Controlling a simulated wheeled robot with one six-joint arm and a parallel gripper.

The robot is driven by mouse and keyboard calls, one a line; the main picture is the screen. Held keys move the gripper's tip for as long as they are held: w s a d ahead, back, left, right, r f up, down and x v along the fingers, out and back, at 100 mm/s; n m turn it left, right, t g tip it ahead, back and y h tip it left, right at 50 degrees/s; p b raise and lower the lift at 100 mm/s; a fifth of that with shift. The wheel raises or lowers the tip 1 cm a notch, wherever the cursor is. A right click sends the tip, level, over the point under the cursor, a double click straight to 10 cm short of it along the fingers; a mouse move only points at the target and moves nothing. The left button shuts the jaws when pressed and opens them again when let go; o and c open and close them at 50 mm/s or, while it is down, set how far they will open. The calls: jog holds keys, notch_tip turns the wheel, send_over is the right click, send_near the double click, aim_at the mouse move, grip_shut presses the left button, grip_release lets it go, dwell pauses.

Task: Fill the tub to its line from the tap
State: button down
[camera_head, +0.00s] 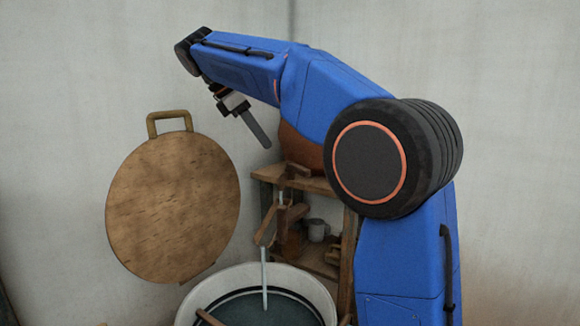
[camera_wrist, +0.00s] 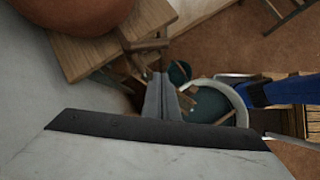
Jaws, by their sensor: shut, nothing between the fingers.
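A white-rimmed tub (camera_head: 318,283) stands at the bottom of the head view, holding dark teal liquid; its rim also shows in the wrist view (camera_wrist: 243,104). I cannot make out a fill line. A wooden spout-like tap (camera_head: 268,228) stands over the tub beside a shelf. A thin pale stream (camera_head: 264,275) runs from its end down into the tub. My gripper (camera_head: 264,143) is shut and empty, pointing down above the tap and apart from it. In the wrist view its fingers (camera_wrist: 161,98) are together and hide part of the tap area.
A large brown pot (camera_head: 302,150) sits on the wooden shelf (camera_head: 318,185), close to my gripper. A grey mug (camera_head: 316,230) stands lower on the shelf. A round wooden board with a handle (camera_head: 172,210) is upright by the wall at left. Wooden pieces cross the tub.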

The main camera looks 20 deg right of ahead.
aim_at(304, 169)
jog(key=shift+w+d+f+n+h, duration=0.15)
jog(key=shift+d+f+n, duration=0.3)
jog(key=shift+d+f, duration=1)
jog(key=shift+w+d+f+n+h, duration=0.1)
jog(key=shift+d+f+n, duration=0.4)
jog(key=shift+d+f, duration=0.85)
jog(key=shift+w+d+f+n+h, duration=0.15)
jog(key=shift+d+f+n, duration=0.3)
jog(key=shift+d+f, duration=1)
jog(key=shift+a, duration=0.1)
jog(key=shift+t, duration=0.3)
jog(key=shift+s+d+n+t, duration=0.2)
jog(key=shift+d+n+t, duration=0.25)
jog(key=shift+n, duration=0.2)
jog(key=shift+s+d+n+t, duration=0.15)
jog(key=shift+d+n+t, duration=0.2)
jog(key=shift+d+n, duration=0.25)
jog(key=shift+d+n+t+y, duration=0.5)
jog(key=shift+d+n, duration=0.15)
jog(key=shift+n, duration=0.3)
jog(key=shift+d, duration=0.45)
